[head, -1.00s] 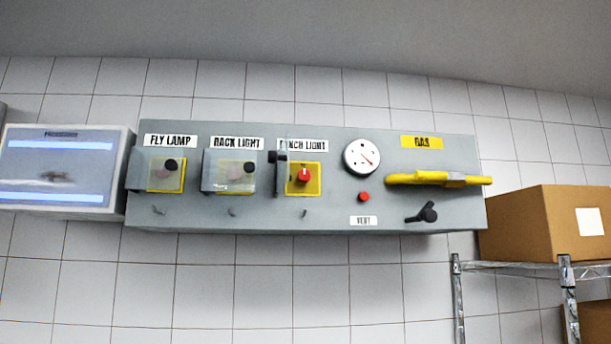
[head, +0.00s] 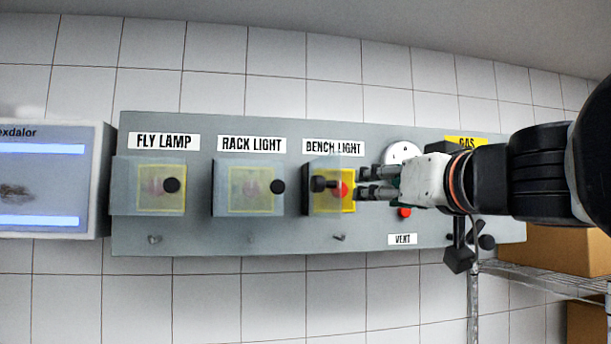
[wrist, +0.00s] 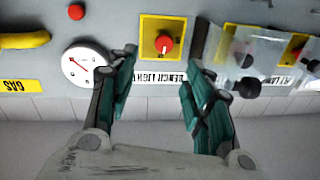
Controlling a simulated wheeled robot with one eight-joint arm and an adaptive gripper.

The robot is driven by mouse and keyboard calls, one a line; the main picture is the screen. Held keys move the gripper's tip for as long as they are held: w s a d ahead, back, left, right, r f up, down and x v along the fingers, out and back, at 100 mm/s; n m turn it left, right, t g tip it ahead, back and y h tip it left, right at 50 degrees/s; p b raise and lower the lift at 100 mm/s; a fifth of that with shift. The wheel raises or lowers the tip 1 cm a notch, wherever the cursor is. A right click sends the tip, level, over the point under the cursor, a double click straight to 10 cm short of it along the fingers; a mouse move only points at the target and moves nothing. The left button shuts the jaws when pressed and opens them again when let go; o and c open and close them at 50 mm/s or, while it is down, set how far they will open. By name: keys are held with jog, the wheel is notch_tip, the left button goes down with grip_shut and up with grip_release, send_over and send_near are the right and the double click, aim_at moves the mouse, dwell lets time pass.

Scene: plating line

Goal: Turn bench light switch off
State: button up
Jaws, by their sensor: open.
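The bench light switch is a red rotary knob (head: 343,189) on a yellow plate (head: 349,206), under the BENCH LIGHT label (head: 333,146). Its clear cover (head: 322,200), with a black knob, stands swung open on the left side of the switch. In the wrist view the red knob (wrist: 163,44) lies beyond the fingertips, between the two fingers, and the picture is upside down. The open cover (wrist: 232,52) is right of it there. My gripper (head: 362,182) comes in from the right, just in front of the switch. It also shows in the wrist view (wrist: 158,75), open and empty.
Closed clear covers sit over the FLY LAMP switch (head: 150,197) and the RACK LIGHT switch (head: 240,197). A gauge (wrist: 88,66) and the yellow gas handle (wrist: 24,40) are beside the bench switch. A red button (head: 404,212) sits below the gauge. A shelf with boxes (head: 560,250) is lower right.

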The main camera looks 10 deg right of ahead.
jog(key=shift+y, duration=0.3)
jog(key=w+p, duration=0.1)
jog(key=w, duration=0.3)
jog(key=w+a+p, duration=0.1)
jog(key=w, duration=0.4)
jog(key=w+a+p, duration=0.1)
jog(key=w, duration=0.3)
jog(key=shift+w+a+r+p, duration=0.15)
jog(key=shift+w+r+p, duration=0.05)
jog(key=shift+r+p, duration=0.15)
jog(key=c, duration=1.1)
